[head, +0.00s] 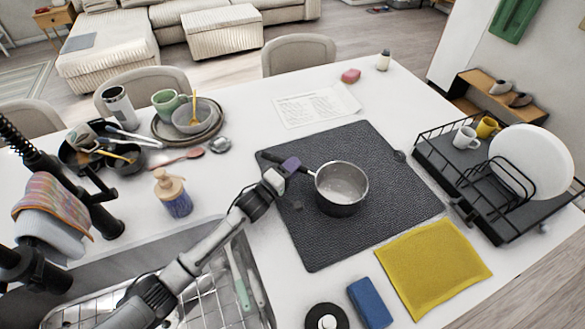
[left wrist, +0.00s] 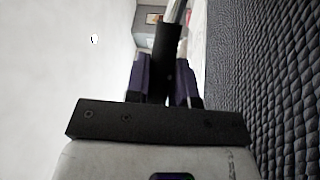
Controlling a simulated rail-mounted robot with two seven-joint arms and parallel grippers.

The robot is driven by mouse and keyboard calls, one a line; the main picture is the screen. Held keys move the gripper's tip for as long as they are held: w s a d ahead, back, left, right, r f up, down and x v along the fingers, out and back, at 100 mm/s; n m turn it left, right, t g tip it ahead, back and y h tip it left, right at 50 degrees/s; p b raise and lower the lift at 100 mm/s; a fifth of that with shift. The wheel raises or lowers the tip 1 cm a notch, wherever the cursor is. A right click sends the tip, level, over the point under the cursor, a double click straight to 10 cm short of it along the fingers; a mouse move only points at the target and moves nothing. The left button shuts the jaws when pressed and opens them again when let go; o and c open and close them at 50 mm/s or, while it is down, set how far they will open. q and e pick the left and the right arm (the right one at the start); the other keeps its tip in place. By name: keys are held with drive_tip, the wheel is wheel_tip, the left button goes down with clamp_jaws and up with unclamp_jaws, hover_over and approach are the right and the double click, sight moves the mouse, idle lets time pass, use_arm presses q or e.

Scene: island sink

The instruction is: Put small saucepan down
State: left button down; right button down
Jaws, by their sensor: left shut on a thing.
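The small saucepan (head: 341,186) is grey inside with a dark outside and a dark handle pointing to the upper left in the head view. It appears upright on or just above the dark textured mat (head: 385,222); I cannot tell whether its base touches. My left gripper (head: 289,168) is shut on the saucepan's handle. In the left wrist view, the purple fingers (left wrist: 163,82) close around the dark handle (left wrist: 168,50), close beside the mat surface. Most of the pan is out of that view. My right gripper is not in view.
A yellow cloth (head: 434,268), a blue sponge (head: 369,302) and a black round item (head: 326,318) lie in front of the mat. A dish rack (head: 500,215) stands at the right. A soap bottle (head: 172,194) and stacked dishes (head: 188,122) are at the left.

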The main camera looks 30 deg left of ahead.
use_arm(q)
drive_tip(key=shift+f, duration=0.15)
drive_tip(key=c, duration=1)
unclamp_jaws()
drive_tip(key=shift+f, duration=0.15)
drive_tip(key=v, duration=0.6)
drive_tip(key=p+v, duration=0.1)
drive_tip(key=v, duration=0.5)
drive_tip(key=shift+r, duration=0.2)
